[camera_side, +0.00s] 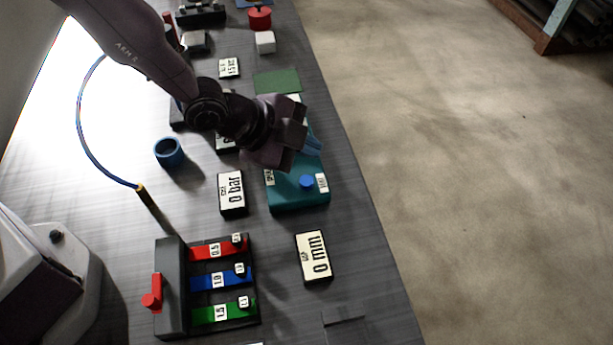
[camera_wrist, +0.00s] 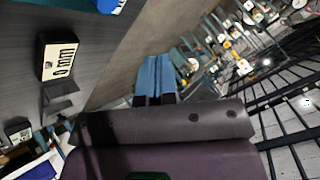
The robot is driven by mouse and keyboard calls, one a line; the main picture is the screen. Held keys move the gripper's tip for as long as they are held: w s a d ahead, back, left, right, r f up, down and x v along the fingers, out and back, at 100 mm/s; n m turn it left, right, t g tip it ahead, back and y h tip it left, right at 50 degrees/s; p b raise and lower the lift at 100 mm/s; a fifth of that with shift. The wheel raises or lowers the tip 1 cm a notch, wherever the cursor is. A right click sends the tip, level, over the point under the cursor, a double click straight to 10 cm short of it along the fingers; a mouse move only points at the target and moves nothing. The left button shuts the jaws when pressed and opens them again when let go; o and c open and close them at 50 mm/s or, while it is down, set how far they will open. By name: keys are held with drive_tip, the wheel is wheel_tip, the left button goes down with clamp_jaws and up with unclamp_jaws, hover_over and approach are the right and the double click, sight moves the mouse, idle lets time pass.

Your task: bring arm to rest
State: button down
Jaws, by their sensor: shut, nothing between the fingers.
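My gripper (camera_side: 311,145) is above the right part of the grey table, over the teal box (camera_side: 290,200) with a blue button (camera_side: 306,182). It holds nothing, and its blue fingers are together. In the wrist view the blue fingertips (camera_wrist: 156,75) point out past the table edge toward the floor. My arm reaches in from the upper left in the side view.
A "0 mm" display (camera_side: 313,257), a "0 bar" display (camera_side: 231,193), a blue cup (camera_side: 168,152) and a block with red, blue and green strips (camera_side: 222,280) stand on the table (camera_side: 375,300). Bare floor (camera_side: 470,150) lies to the right.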

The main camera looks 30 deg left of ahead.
idle(0.4)
drive_tip(key=s+a+f+n+g+y, duration=0.1)
drive_tip(key=s+a+f+n+g, duration=0.1)
drive_tip(key=s, duration=0.1)
drive_tip(key=shift+s+a+f+y, duration=0.15)
drive_tip(key=shift+a+f+y, duration=0.1)
drive_tip(key=shift+a+y, duration=0.15)
drive_tip(key=s+a+r+n+y, duration=0.2)
drive_tip(key=s+a+r+n, duration=0.5)
drive_tip(key=s+a+r, duration=0.2)
drive_tip(key=s+a+r+n+y, duration=0.2)
drive_tip(key=s+a+r+n, duration=0.5)
drive_tip(key=a+r, duration=0.7)
wheel_tip(320, 180, up, 3)
drive_tip(key=shift+s+a+r+n, duration=0.1)
drive_tip(key=shift+s+a+n, duration=0.25)
drive_tip(key=shift+s, duration=0.55)
